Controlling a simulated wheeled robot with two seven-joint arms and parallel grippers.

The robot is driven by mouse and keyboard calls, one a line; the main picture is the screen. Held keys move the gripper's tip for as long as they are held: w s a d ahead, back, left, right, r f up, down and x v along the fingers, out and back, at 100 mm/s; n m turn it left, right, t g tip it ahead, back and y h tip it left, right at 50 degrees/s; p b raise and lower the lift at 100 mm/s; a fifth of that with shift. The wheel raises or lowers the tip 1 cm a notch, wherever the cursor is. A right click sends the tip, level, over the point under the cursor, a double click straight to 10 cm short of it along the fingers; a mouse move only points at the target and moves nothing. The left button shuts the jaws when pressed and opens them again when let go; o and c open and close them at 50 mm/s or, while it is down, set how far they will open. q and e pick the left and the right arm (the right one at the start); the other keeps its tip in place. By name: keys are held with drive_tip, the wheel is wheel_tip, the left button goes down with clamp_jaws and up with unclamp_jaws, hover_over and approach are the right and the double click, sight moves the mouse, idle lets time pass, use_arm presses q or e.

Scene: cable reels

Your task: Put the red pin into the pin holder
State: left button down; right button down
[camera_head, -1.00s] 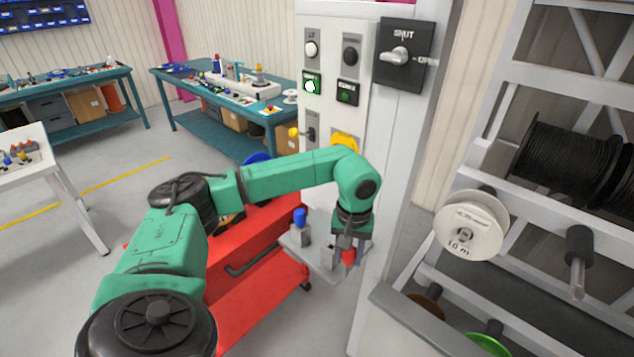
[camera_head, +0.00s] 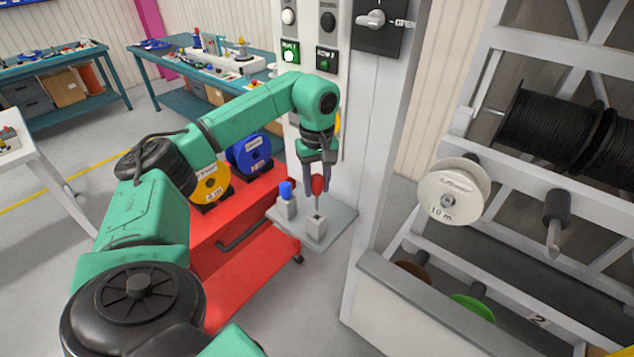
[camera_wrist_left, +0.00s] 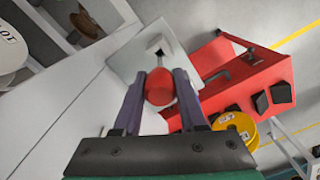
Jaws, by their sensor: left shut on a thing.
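My left gripper (camera_head: 316,187) is shut on the red pin (camera_head: 317,185) and holds it upright by its red head, with the thin shaft pointing down. In the left wrist view the red head (camera_wrist_left: 160,87) sits between the two fingers. The pin holder (camera_head: 317,228) is a small grey block with a dark hole on top, on a grey shelf (camera_head: 342,217) fixed to the cabinet. The pin's tip is just above the block or close to it; I cannot tell whether it has entered the hole. A blue pin (camera_head: 285,190) stands in another block beside it. My right gripper is not in view.
A red cart (camera_head: 250,232) with a yellow reel (camera_head: 211,188) and a blue reel (camera_head: 250,155) stands left of the shelf. A white cabinet with switches (camera_head: 325,58) rises behind it. A rack with a white reel (camera_head: 452,190) is at the right.

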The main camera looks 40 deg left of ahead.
sight(317, 208)
use_arm(q)
wheel_tip(317, 208, down, 5)
drive_tip(key=b, duration=0.4)
drive_tip(key=shift+f+b, duration=0.95)
drive_tip(key=shift+f, duration=0.75)
drive_tip(key=shift+c, duration=1.9)
unclamp_jaws()
drive_tip(key=shift+r, duration=0.1)
wheel_tip(317, 208, up, 8)
drive_tip(key=shift+w+f+b, duration=0.1)
drive_tip(key=shift+b, duration=0.45)
wheel_tip(317, 208, up, 7)
drive_tip(key=p, duration=0.3)
drive_tip(key=shift+p, duration=0.35)
drive_tip(key=shift+f, duration=0.15)
